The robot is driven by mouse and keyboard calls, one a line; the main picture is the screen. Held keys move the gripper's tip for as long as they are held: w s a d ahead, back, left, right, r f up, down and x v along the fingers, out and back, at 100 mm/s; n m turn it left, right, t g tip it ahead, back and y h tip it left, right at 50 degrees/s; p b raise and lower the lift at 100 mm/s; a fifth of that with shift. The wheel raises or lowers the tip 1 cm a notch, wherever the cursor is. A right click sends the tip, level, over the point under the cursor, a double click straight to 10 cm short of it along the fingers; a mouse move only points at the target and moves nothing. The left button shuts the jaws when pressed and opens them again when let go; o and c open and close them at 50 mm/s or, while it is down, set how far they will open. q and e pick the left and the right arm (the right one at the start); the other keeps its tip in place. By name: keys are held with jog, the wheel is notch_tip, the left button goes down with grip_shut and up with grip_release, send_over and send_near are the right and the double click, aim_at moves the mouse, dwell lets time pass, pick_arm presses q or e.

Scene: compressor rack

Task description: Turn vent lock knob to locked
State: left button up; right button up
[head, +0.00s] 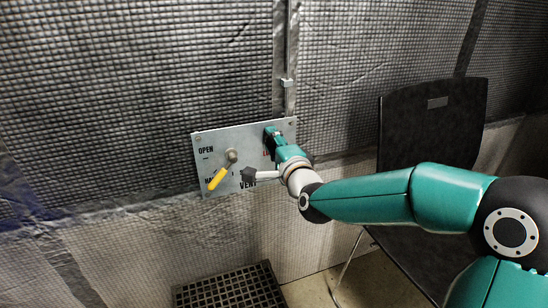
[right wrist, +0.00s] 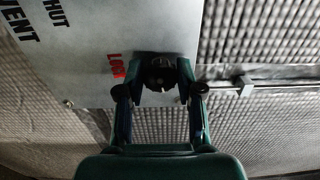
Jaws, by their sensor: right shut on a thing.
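The vent lock knob (right wrist: 158,74) is dark and round in the right wrist view, beside red lettering that starts "LOC". It sits on a grey panel (right wrist: 85,62), which also shows in the head view (head: 232,137). My right gripper (right wrist: 158,88) is shut on the knob, with one finger on each side. In the head view my right gripper (head: 271,134) is at the panel's upper right and hides the knob. The knob's pointer direction cannot be made out. My left gripper is not in view.
A lever with a yellow grip (head: 218,178) is on the panel's left, angled down-left. A thin conduit (head: 291,60) runs above the panel. A black chair (head: 428,125) stands to the right. A dark floor grate (head: 230,290) lies below.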

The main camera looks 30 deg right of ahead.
jog(key=shift+d+f+m+b, duration=0.1)
jog(key=shift+f+m+b, duration=0.25)
jog(key=shift+m+b, duration=0.95)
jog(key=o, duration=1.2)
jog(key=shift+r, duration=0.2)
jog(key=shift+s, duration=0.1)
jog(key=v, duration=1.2)
